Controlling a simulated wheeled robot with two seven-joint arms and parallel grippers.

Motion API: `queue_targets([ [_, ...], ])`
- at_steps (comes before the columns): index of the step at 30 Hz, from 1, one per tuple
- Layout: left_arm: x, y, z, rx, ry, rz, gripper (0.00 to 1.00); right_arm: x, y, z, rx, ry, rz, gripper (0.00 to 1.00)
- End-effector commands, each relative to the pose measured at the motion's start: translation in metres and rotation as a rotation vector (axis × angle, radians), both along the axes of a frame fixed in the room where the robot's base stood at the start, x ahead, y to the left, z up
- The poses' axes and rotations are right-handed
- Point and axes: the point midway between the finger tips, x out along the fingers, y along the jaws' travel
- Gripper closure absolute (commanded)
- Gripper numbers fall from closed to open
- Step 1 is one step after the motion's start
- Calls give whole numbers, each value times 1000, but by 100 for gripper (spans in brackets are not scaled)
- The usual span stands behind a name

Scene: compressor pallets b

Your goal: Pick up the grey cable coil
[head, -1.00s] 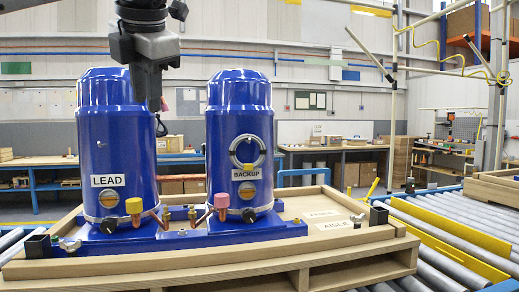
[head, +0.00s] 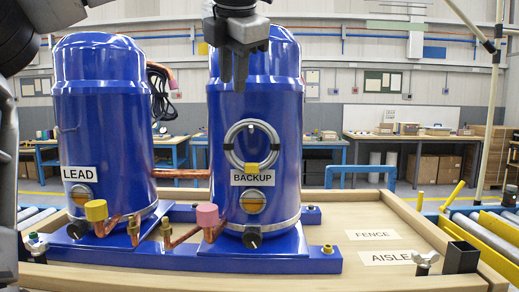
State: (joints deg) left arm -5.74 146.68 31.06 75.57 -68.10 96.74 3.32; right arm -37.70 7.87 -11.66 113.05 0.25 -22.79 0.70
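The grey cable coil (head: 229,146) is a ring lying flat against the front of the blue BACKUP compressor (head: 282,120), above its label. A yellow piece (head: 251,167) sits at the coil's lower edge. My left gripper (head: 234,78) hangs in front of the BACKUP compressor's upper part, pointing down, above and slightly left of the coil. Its two dark fingers look apart with nothing between them. It is clear of the coil. My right gripper is not in view.
The blue LEAD compressor (head: 100,125) stands to the left, with a black cable (head: 160,92) behind its right side. Copper pipes and a pink cap (head: 207,214) are low in front. Both compressors stand on a wooden pallet (head: 400,222); roller conveyor (head: 480,228) lies right.

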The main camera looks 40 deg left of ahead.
Motion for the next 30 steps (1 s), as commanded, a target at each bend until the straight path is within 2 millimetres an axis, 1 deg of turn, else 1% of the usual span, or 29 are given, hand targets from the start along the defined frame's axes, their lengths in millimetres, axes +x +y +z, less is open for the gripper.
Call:
queue_targets([
  [1,4,5,-13,0,3,1,74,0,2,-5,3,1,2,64],
  [3,10,12,-26,-1,2,2,74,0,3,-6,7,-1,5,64],
  [6,18,22,-41,0,3,1,74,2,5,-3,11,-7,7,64],
  [9,24,29,-52,-1,2,1,74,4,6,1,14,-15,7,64],
  [12,28,33,-59,-1,1,0,74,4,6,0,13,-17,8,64],
  [19,35,38,-68,-2,3,-1,74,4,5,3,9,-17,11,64],
  [23,45,46,-82,-3,4,-1,74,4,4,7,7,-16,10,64],
  [27,53,54,-98,-4,3,-1,74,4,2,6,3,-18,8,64],
  [30,54,56,-102,-3,1,-1,74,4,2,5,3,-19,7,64],
])
